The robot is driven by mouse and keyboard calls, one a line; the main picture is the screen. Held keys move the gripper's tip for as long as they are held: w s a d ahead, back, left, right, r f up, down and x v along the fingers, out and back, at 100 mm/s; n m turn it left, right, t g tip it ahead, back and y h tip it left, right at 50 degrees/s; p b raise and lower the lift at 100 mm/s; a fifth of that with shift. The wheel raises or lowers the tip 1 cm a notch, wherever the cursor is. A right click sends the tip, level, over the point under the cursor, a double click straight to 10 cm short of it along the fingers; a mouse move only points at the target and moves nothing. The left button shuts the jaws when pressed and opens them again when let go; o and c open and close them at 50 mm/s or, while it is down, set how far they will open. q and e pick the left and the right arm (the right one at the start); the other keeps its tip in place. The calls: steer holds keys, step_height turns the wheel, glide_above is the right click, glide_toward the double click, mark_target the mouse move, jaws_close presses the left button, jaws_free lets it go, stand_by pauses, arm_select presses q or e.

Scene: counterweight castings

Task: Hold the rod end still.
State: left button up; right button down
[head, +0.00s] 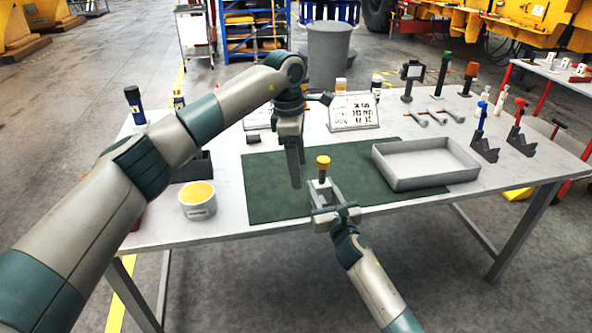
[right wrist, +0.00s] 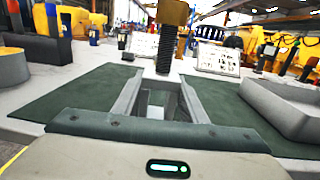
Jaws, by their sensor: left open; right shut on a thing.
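The rod end (head: 323,162) is an upright piece with a yellow-brass top, over the front part of the green mat (head: 270,195). My right gripper (head: 323,187) is shut on it from the front. In the right wrist view, a brass head (right wrist: 173,12) tops a dark threaded shaft (right wrist: 165,48) that stands upright at the far end of the fingers. Its lower end is hidden by my gripper. My left gripper (head: 295,180) is open and points down over the mat, just left of and behind the brass top. Nothing shows between its fingers.
A round pot with yellow contents (head: 197,205) stands left. A white board with print (head: 353,112) stands behind, with several tools at the table's back right. The mat's left part is clear.

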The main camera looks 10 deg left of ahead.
mark_target(321, 199)
steer(key=f, duration=0.3)
steer(key=shift+s+d+f+h, duration=0.2)
steer(key=shift+s+f+h, duration=0.1)
steer(key=c, duration=1.3)
jaws_free()
steer(key=shift+g, duration=0.3)
steer(key=o, duration=0.3)
steer(key=shift+w+f, duration=0.1)
steer(key=shift+w, duration=0.15)
steer(key=shift+w+a, duration=0.1)
steer(key=shift+w, duration=0.2)
steer(key=shift+s+r, duration=0.4)
steer(key=shift+r, duration=0.05)
steer(key=shift+s+d+f, duration=0.15)
steer(key=shift+s+d, duration=0.15)
steer(key=shift+s, duration=0.1)
steer(key=v, duration=1.5)
steer(key=shift+s+d+f+b, duration=0.2)
steer(key=shift+s+f+b, duration=0.15)
steer(key=shift+f, duration=0.1)
